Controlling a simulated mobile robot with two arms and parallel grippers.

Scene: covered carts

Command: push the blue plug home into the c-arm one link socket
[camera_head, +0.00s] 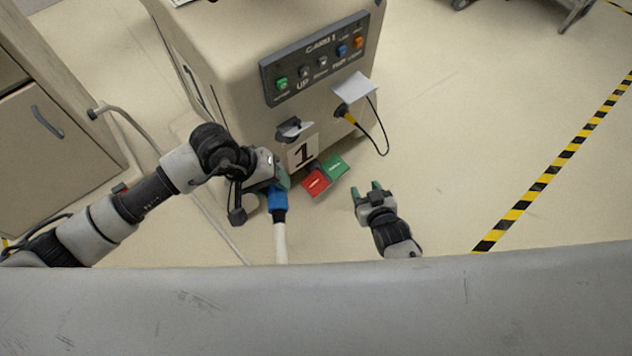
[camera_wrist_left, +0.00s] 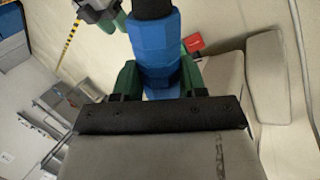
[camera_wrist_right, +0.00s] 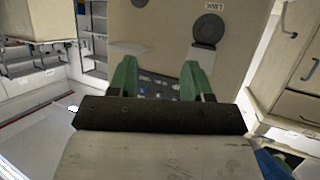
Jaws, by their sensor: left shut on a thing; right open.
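The blue plug (camera_head: 278,202), with a pale cable below it, is held by my left gripper (camera_head: 280,183) low in front of the c-arm one cart (camera_head: 225,60). In the left wrist view, the blue plug (camera_wrist_left: 155,52) sits between the green fingers. A dark round socket (camera_wrist_right: 208,30) labelled LINK shows on the cart in the right wrist view. In the head view, the dark fitting (camera_head: 293,130) above the number 1 looks like this socket. The plug is below and apart from it. My right gripper (camera_head: 370,190) is open and empty, right of the pedals.
A red pedal (camera_head: 315,182) and a green pedal (camera_head: 334,166) lie at the cart's foot. A yellow plug (camera_head: 345,112) with a black cable sits on the cart under a pale flap (camera_head: 354,87). A cabinet (camera_head: 50,110) stands left. The floor to the right is clear.

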